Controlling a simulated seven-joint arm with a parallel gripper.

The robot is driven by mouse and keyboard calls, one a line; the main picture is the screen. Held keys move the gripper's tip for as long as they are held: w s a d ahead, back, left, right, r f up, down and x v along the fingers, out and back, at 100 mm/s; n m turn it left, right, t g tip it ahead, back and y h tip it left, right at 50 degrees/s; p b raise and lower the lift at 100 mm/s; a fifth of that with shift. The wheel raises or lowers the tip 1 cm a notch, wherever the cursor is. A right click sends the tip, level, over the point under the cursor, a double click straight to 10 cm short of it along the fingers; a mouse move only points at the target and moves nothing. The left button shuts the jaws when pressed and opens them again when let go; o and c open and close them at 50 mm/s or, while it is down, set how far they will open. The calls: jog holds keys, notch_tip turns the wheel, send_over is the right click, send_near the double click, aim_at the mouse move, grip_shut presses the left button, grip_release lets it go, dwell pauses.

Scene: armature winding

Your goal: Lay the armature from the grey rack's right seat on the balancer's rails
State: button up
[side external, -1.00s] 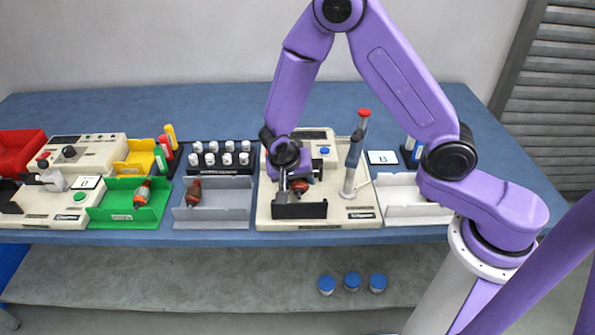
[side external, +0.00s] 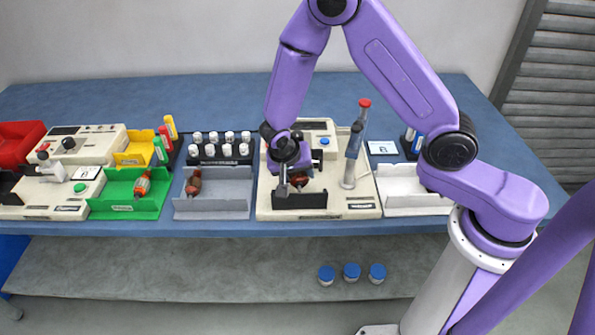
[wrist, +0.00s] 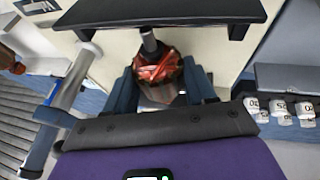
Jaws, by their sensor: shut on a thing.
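My gripper (side external: 292,184) points down over the cream balancer (side external: 350,209) in the side external view. It is shut on a red-brown armature (side external: 300,179), partly hidden behind the fingers and a black plate. In the wrist view the armature (wrist: 160,72) sits between the two fingers, its shaft pointing at the balancer's black bracket (wrist: 160,12). I cannot tell whether the shaft touches the rails. The grey rack (side external: 213,206) stands left of the balancer with one armature (side external: 193,184) in its left seat; its right seat is empty.
A post with a red top (side external: 352,150) rises from the balancer right of my gripper. White-capped bottles (side external: 220,148) stand behind the grey rack. A green tray (side external: 123,209) with an armature is further left, and a white tray (side external: 412,205) is at the right.

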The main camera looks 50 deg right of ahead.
jog(key=shift+f, duration=0.35)
dwell(0.5)
jog(key=o, duration=1.4)
jog(key=v, duration=1.7)
jog(key=shift+s+a+r, duration=0.1)
jog(key=shift+a+r, duration=0.05)
jog(key=shift+a, duration=0.05)
jog(key=shift+s, duration=0.1)
